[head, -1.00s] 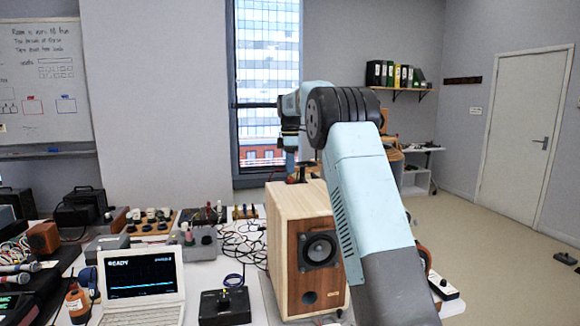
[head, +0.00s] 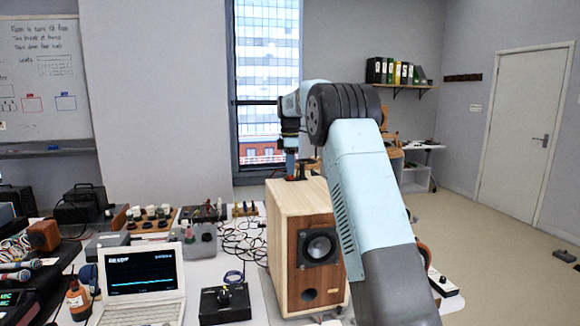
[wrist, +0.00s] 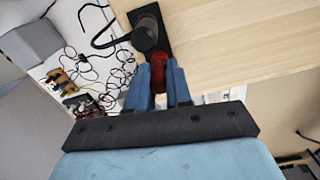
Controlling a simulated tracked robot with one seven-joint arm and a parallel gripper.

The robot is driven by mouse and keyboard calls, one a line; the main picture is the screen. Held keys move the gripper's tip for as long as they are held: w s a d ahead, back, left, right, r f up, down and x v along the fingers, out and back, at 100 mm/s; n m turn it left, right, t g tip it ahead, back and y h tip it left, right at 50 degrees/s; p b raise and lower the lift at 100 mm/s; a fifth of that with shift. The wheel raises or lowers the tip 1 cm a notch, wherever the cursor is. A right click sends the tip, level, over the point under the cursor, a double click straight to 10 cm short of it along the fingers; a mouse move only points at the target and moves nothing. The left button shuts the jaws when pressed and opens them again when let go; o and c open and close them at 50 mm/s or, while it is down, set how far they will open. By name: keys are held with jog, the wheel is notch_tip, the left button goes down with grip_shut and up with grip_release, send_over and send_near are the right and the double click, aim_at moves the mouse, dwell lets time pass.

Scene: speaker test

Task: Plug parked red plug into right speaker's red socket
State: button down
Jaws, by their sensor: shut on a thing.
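My gripper (wrist: 158,80) has two blue fingers shut on a red plug (wrist: 158,66), which shows between and just beyond the fingertips in the wrist view. The wooden speaker (head: 287,231) stands on the table, and its pale top (wrist: 225,38) fills the upper right of the wrist view. In the head view my gripper (head: 291,172) is low over the back left of the speaker's top. A black plate with a dark rounded post (wrist: 146,33) is on that top, very close to the plug; I cannot tell whether they touch. The red socket is not visible.
Loose red and black cables (wrist: 85,62) lie on the white table behind the speaker. A laptop (head: 143,277), a black box (head: 225,305) and a grey box with plugs or knobs (head: 201,240) stand to the left.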

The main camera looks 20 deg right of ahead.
jog(key=shift+f, duration=0.1)
jog(key=c, duration=1)
grip_release()
jog(key=shift+o, duration=0.2)
jog(key=shift+r, duration=3.8)
